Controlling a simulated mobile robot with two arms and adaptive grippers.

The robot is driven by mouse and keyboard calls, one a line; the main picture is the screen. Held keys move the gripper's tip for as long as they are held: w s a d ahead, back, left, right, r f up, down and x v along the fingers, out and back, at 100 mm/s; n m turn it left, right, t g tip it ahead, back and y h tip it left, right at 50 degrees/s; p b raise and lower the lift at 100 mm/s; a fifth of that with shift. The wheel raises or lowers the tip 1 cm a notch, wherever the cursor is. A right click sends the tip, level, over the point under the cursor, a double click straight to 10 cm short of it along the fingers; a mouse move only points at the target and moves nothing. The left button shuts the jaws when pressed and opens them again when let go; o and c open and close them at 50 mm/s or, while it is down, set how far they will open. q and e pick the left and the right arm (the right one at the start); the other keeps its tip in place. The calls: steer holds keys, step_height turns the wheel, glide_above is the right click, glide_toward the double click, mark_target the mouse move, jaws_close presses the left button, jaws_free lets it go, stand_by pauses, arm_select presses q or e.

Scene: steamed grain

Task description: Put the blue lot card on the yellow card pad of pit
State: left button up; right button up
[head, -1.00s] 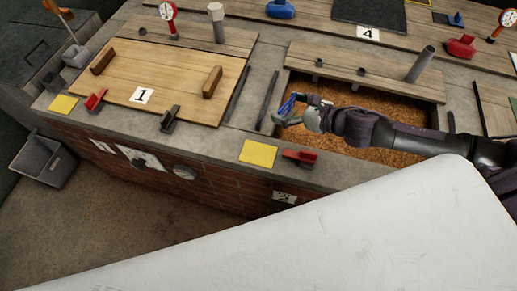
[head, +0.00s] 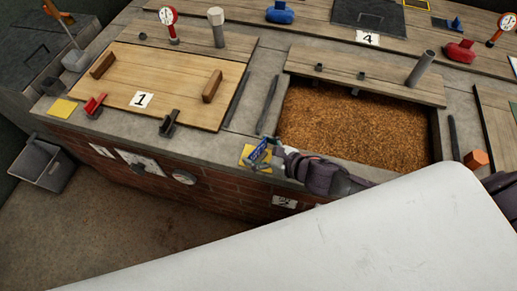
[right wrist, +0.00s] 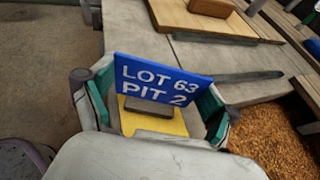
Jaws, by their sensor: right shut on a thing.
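The blue lot card (right wrist: 163,80) reads "LOT 63 PIT 2" in the right wrist view and stands upright on a grey base. My right gripper (head: 263,153) is shut on it, with a finger at each side (right wrist: 157,103). In the head view the blue card (head: 259,149) is over the yellow card pad (head: 246,153) at the front ledge of the open pit. The yellow pad (right wrist: 172,126) shows below the card in the right wrist view. I cannot tell whether the card's base touches the pad. My left gripper is not in view.
The open pit holds brown grain (head: 350,125). An orange hexagonal piece (head: 477,159) lies at the right. A grey bin (head: 45,165) stands on the floor.

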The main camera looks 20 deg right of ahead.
steer(key=o, duration=0.8)
steer(key=v, duration=1)
steer(key=shift+s+d, duration=0.15)
steer(key=shift+s, duration=0.1)
steer(key=shift+b+v, duration=0.3)
steer(key=shift+v, duration=0.5)
steer(key=shift+r, duration=0.1)
